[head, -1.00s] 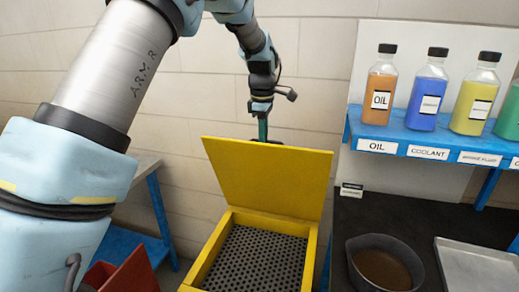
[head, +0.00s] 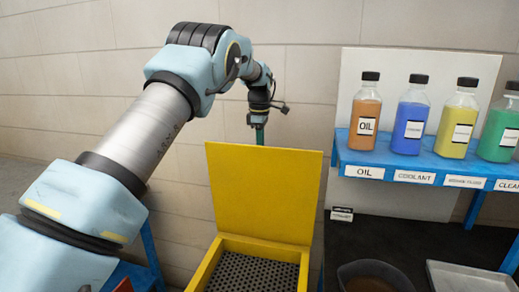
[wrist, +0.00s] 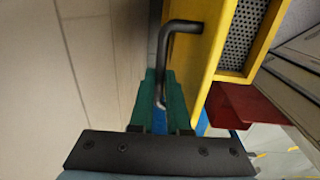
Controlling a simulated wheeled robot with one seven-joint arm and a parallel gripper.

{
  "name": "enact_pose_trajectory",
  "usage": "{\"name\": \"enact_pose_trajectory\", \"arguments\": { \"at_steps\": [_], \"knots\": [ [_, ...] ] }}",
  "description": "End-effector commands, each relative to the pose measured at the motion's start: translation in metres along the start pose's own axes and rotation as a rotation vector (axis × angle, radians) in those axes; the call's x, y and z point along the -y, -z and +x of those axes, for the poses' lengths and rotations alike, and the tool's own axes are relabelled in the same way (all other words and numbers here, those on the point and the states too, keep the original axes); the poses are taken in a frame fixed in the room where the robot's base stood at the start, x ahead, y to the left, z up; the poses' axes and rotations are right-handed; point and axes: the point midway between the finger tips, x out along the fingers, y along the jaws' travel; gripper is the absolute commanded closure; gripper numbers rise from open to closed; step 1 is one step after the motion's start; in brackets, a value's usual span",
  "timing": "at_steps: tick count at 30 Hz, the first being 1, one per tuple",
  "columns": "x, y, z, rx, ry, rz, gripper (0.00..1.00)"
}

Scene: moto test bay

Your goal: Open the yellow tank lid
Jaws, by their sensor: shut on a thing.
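The yellow tank lid (head: 264,195) stands raised, roughly upright, at the back edge of the yellow tank (head: 302,268). The tank's perforated dark grey inside shows below it. My gripper (head: 260,134) is behind the lid's top edge, its fingertips partly hidden by the lid. In the wrist view, the dark bent handle (wrist: 166,50) sticks out of the lid (wrist: 205,50). The handle's lower end lies between the green fingers of my gripper (wrist: 158,105), which is shut on it.
A blue shelf (head: 400,172) at right holds several labelled bottles. Below it, a dark bench carries a round pan (head: 372,275) and a grey tray (head: 470,280). The wall is close behind the lid. A red container (wrist: 240,105) shows in the wrist view.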

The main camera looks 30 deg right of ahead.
Motion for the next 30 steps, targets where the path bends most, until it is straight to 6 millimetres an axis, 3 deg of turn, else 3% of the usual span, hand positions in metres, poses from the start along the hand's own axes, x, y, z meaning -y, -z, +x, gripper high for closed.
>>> {"name": "enact_pose_trajectory", "arguments": {
  "at_steps": [9,10,17,26,30],
  "knots": [
    [0.002,0.0,0.006,0.0,0.008,-0.002,1.0],
    [0.002,0.0,0.006,0.0,0.009,-0.002,0.82],
    [0.001,0.0,0.003,0.0,0.004,-0.001,0.56],
    [0.0,0.0,-0.001,0.0,0.001,0.0,0.55],
    [-0.001,0.0,-0.015,0.0,-0.003,0.0,0.55]
  ]
}}
